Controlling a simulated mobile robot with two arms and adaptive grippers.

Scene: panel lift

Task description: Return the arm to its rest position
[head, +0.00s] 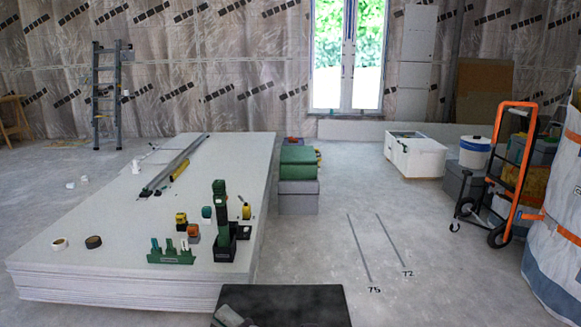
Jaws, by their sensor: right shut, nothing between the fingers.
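Only a small grey piece of my right gripper (229,316) shows, low at the bottom edge of the head view, left of the middle. It is shut and holds nothing. It is in front of the near end of a stack of white panels (120,235), apart from the tools on top. My left gripper is not in view. Most of both arms is hidden below the frame.
On the panels are a green tool holder (170,257), a tall green tool (220,205), tape rolls (93,242) and long rails (175,165). Green and grey cases (298,185) stand beside the stack. An orange hand truck (512,175) stands right. The middle-right floor is clear.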

